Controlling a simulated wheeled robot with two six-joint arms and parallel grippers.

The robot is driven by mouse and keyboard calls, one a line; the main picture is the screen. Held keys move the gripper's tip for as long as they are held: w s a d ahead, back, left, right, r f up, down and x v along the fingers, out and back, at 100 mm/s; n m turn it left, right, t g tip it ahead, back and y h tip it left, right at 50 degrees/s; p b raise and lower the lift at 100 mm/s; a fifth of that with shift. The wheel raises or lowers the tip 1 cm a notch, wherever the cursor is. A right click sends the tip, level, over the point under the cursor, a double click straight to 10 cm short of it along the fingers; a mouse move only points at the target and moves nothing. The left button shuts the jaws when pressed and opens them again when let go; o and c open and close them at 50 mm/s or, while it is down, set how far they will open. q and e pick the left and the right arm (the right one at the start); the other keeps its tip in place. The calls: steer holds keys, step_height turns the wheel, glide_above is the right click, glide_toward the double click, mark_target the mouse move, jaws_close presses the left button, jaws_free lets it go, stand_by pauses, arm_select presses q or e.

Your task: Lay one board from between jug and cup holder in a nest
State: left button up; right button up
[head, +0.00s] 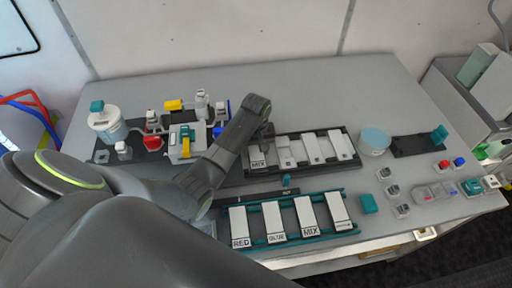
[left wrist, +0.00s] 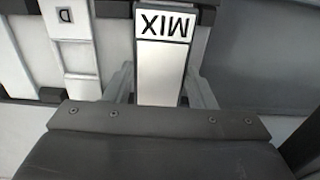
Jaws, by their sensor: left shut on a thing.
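A black rack (head: 300,168) in the middle of the table holds several white boards in a row. My left gripper (head: 264,141) is at its left end, shut on a white board marked MIX (head: 258,160). In the left wrist view the MIX board (left wrist: 162,60) stands between the fingers of my gripper (left wrist: 160,92), its label upside down. I cannot tell whether it is lifted. In front, a teal rack (head: 262,243) holds several boards, including ones marked RED (head: 239,226), BLUE (head: 273,220) and MIX (head: 306,215). My right gripper is out of view.
A white tub with a teal lid (head: 106,122) and several small bottles stand at the left. A pale blue round tub (head: 375,141) and a black holder (head: 416,146) are right of the black rack. Small grey pieces and a tray (head: 434,193) lie at the right front.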

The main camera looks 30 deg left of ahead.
arm_select(q)
steer(key=o, duration=1.1)
steer(key=o, duration=0.4)
steer(key=shift+c, duration=0.2)
steer(key=shift+r, duration=0.1)
